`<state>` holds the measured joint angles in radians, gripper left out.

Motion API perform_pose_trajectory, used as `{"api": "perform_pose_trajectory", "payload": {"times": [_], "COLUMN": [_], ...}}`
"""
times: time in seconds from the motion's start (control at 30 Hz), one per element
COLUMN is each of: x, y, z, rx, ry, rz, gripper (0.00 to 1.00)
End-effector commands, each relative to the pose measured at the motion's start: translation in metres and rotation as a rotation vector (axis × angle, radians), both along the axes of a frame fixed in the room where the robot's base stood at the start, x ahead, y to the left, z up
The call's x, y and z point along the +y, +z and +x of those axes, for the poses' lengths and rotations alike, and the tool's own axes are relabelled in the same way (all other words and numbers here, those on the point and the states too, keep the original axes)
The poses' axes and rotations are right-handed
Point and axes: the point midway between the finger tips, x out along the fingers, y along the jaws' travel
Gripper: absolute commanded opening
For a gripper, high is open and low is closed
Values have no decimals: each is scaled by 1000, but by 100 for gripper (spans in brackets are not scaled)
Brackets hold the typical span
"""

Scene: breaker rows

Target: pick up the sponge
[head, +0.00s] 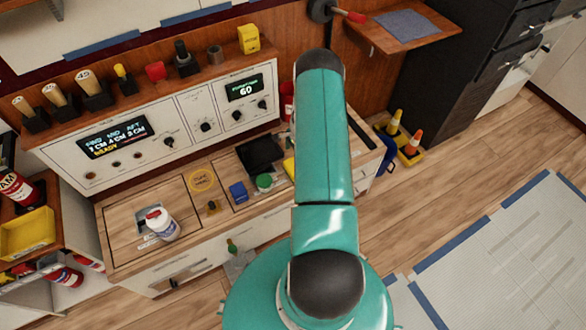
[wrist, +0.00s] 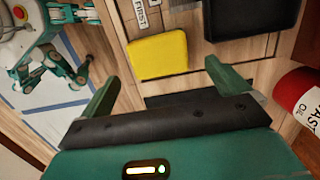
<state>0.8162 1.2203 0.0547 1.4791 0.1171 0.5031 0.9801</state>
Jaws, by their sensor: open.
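The sponge (wrist: 158,55) is a yellow block lying flat on the wooden worktop in the wrist view. A small yellow part of it (head: 290,168) shows in the head view at the left edge of my arm, which hides the rest. My gripper (wrist: 162,70) is open and empty, with one green finger toward each side of the sponge in the picture. The fingertips appear short of the sponge or near its closer edge; I cannot tell the height gap. In the head view my gripper is hidden behind my arm.
A black tray (wrist: 252,18) lies close to the sponge. A red waste-oil can (wrist: 300,97) stands at the right of the wrist view. In the head view, a green round item (head: 264,181), a blue block (head: 238,192) and a white bottle (head: 161,224) are on the worktop.

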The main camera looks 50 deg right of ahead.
Motion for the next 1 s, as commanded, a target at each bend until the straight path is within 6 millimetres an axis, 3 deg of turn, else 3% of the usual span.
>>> {"api": "perform_pose_trajectory", "payload": {"times": [0.1, 0.33, 0.6, 0.87, 0.9, 1.0], "x": [2, 3, 7, 7, 7, 7], "y": [-20, -37, -75, -79, -79, -79], "z": [0, 1, 3, 4, 4, 3], "rx": [1, 1, 0, 0, 0, 0], "ry": [0, 1, 3, 2, 2, 2], "rz": [0, -1, -1, -2, -2, -1], "gripper": [100, 100, 100, 100, 98, 78]}}
